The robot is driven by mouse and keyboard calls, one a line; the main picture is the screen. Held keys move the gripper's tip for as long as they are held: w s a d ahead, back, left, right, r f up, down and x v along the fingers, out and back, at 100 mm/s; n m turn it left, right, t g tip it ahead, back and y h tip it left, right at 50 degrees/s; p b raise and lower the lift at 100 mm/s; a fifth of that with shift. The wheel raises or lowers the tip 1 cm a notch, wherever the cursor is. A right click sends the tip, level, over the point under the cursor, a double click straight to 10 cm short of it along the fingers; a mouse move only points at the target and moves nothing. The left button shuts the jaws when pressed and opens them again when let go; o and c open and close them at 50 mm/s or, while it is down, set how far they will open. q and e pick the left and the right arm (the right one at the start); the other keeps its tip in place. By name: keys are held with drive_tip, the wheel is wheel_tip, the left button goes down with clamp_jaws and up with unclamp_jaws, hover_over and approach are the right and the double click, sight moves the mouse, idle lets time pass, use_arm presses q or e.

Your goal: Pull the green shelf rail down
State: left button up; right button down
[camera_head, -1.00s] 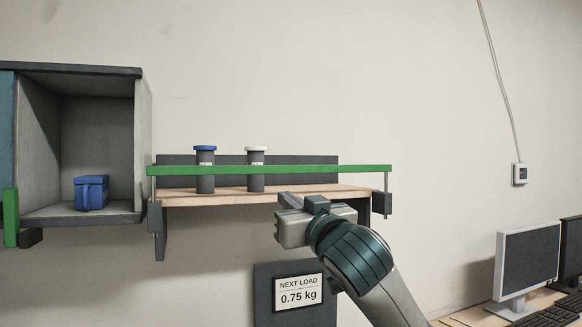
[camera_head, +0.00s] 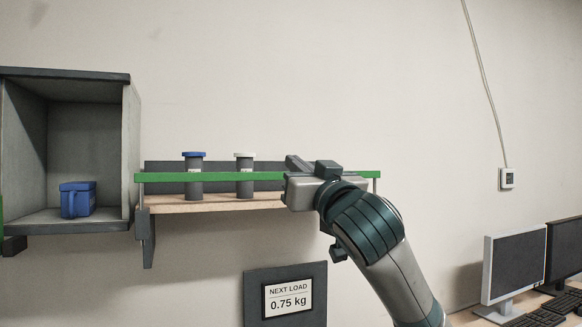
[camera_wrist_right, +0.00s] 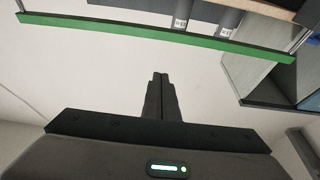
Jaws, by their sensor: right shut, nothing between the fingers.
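The green shelf rail (camera_head: 225,177) is a long level bar along the front of a wooden shelf (camera_head: 215,204), standing above its board. It also crosses the top of the right wrist view (camera_wrist_right: 150,38). My right gripper (camera_head: 294,164) is at rail height and hides part of the rail's right half. In the right wrist view its fingers (camera_wrist_right: 160,78) are shut and empty, with a gap in the picture between their tips and the rail. I cannot see the rail touching them. My left gripper is out of view.
Two grey jars, one blue-lidded (camera_head: 194,177) and one white-lidded (camera_head: 244,177), stand behind the rail. An open cabinet (camera_head: 132,150) with a blue box (camera_head: 77,200) is at left. A load sign (camera_head: 288,297) hangs below. Monitors (camera_head: 515,264) stand lower right.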

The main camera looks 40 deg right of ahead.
wheel_tip(320, 180, up, 3)
drive_tip(key=p, duration=0.5)
hover_over(275, 176)
drive_tip(key=s, duration=0.3)
drive_tip(key=f, duration=0.1)
drive_tip(key=f+p, duration=0.2)
drive_tip(key=f, duration=0.1)
drive_tip(key=shift+w+a, duration=0.15)
drive_tip(key=shift+w, duration=0.1)
wheel_tip(275, 176, down, 8)
drive_tip(key=b, duration=0.7)
drive_tip(key=shift+f, duration=0.15)
